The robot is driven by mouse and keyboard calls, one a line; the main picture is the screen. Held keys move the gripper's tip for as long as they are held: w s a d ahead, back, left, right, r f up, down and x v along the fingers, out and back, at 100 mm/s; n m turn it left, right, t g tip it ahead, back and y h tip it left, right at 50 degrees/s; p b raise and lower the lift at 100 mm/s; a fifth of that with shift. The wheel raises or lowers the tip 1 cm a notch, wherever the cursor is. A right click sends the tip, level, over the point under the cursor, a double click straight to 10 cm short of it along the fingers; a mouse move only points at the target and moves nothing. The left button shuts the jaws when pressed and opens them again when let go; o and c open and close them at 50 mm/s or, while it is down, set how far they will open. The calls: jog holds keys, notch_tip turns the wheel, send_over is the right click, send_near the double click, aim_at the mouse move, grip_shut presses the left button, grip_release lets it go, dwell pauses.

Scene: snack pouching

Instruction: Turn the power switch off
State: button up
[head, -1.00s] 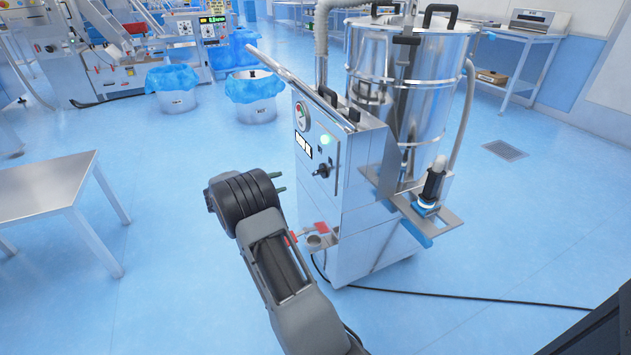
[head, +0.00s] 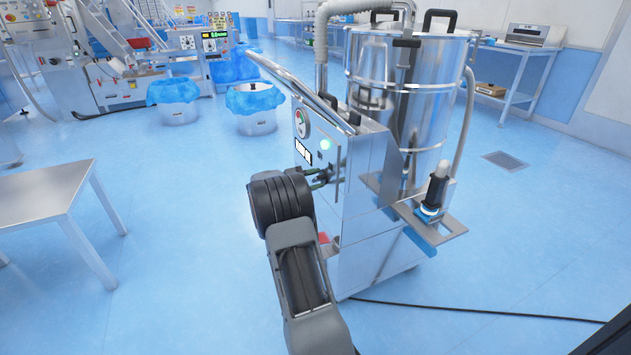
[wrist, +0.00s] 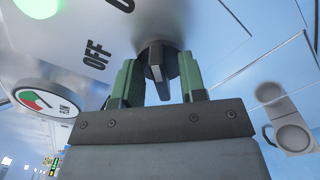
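The power switch (wrist: 157,62) is a dark rotary knob on the machine's pale front panel, with a lever-like grip. An "OFF" label (wrist: 97,53) is printed to its left in the wrist view. The green fingers of my gripper (wrist: 158,82) stand on either side of the knob's grip, with a visible gap, so the gripper looks open around it. In the head view my gripper (head: 322,178) reaches the panel at the switch, which the fingers partly hide. A green lamp (head: 325,144) glows above the switch; it also shows in the wrist view (wrist: 38,7).
A round gauge (head: 302,124) sits on the panel. The steel machine (head: 370,240) carries a large drum (head: 425,90) behind the panel. A metal table (head: 40,200) stands at the left. A cable (head: 480,311) crosses the floor at the right.

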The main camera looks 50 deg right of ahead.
jog(key=shift+c, duration=0.3)
grip_shut()
